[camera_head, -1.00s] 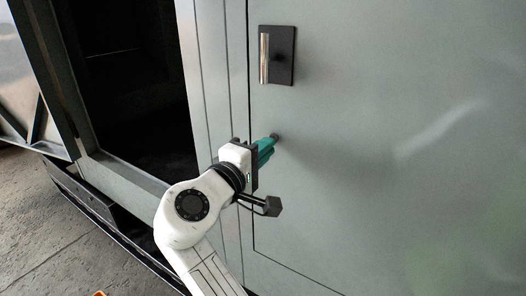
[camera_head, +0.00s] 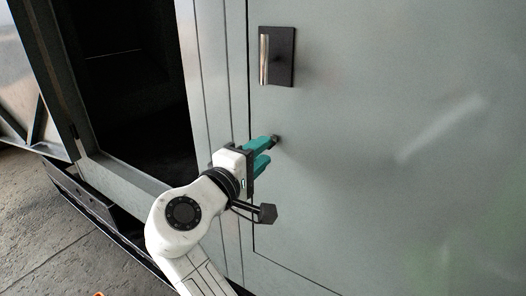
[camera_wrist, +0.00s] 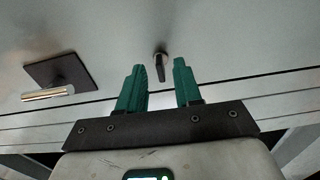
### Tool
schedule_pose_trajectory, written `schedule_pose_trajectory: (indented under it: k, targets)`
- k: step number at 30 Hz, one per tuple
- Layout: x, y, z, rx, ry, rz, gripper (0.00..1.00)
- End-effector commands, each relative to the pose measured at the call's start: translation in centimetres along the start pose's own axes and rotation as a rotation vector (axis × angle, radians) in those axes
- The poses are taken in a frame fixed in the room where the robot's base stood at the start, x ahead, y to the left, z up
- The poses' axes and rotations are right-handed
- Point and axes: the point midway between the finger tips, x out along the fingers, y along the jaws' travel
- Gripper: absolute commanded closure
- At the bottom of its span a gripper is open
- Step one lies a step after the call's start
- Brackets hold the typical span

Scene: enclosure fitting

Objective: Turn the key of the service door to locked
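The service door (camera_head: 380,120) is a large grey-green panel and looks shut. The key (camera_wrist: 160,66) is a small dark piece standing out of the door; it also shows at the tip of my gripper in the head view (camera_head: 275,140). My gripper (camera_wrist: 158,78) has two green fingers, spread apart, with the key's dark end lying between and just ahead of their tips in the wrist view. In the head view my gripper (camera_head: 265,150) points at the door by the key. I cannot see the fingers touching the key.
A handle with a silver bar on a black plate (camera_head: 285,56) sits on the door above the key; it shows at left in the wrist view (camera_wrist: 57,78). A dark open compartment (camera_head: 130,90) lies left of the door frame. The door's right side is clear.

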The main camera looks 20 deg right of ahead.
Motion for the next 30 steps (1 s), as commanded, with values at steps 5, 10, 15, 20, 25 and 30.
schedule_pose_trajectory:
  k: [5, 10, 15, 20, 25, 30]
  targets:
    - [-3.6, -0.1, -0.1, 0.001, 0.005, 0.001, 0.66]
    - [-6.7, -0.1, -0.1, 0.000, 0.004, 0.000, 0.66]
    - [-8.6, -0.1, 0.0, 0.000, 0.002, 0.000, 0.66]
    - [-9.3, -0.1, 0.0, 0.000, 0.000, 0.000, 0.66]
    - [-9.3, -0.1, 0.0, 0.000, 0.000, 0.000, 0.66]
    - [-8.9, -0.6, 0.3, 0.001, 0.000, -0.016, 0.66]
